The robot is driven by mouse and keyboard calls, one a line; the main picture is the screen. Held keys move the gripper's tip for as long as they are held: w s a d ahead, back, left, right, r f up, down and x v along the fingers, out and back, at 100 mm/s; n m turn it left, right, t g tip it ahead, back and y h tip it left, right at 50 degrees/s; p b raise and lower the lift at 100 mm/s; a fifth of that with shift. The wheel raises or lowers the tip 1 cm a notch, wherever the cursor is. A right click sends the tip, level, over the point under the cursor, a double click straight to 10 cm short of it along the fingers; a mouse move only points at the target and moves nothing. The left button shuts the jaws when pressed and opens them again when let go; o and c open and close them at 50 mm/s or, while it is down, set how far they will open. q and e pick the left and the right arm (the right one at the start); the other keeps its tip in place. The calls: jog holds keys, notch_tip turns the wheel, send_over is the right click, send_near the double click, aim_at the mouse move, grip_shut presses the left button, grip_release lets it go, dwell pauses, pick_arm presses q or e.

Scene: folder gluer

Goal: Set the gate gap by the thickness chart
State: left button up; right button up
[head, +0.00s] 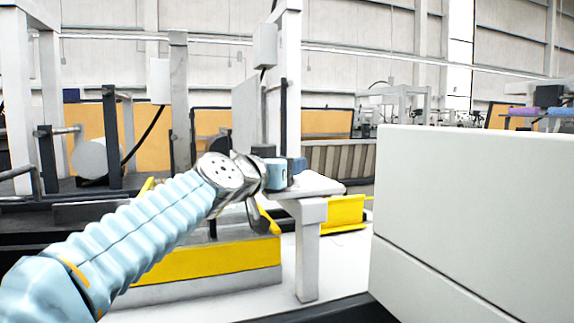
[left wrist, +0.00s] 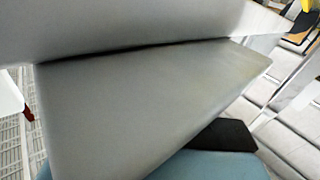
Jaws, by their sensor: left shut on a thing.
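My left arm comes in from the left in the head view, and its metal wrist is level with a white bracket top (head: 318,185) on a post. My left gripper (head: 285,171), light blue with dark parts, is at the left end of that bracket top. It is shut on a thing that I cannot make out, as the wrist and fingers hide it. In the left wrist view a large plain grey surface (left wrist: 150,100) fills the middle, with a blue and a black piece below it. I cannot pick out the gate or a thickness chart. My right gripper is not in view.
A large white cabinet (head: 470,210) fills the right foreground. A yellow guard beam (head: 215,262) runs low under my left arm. The machine frame with a white roll (head: 98,158) stands at the left. A patch of white floor (head: 343,268) shows between bracket post and cabinet.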

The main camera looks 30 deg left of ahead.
pick_arm(q)
jog(key=o, duration=0.9)
jog(key=shift+o, duration=0.2)
jog(key=shift+s, duration=0.3)
jog(key=s+b, duration=0.3)
jog(key=s, duration=1)
jog(key=shift+s+b, duration=0.15)
jog(key=shift+b, duration=0.25)
jog(key=shift+a, duration=0.1)
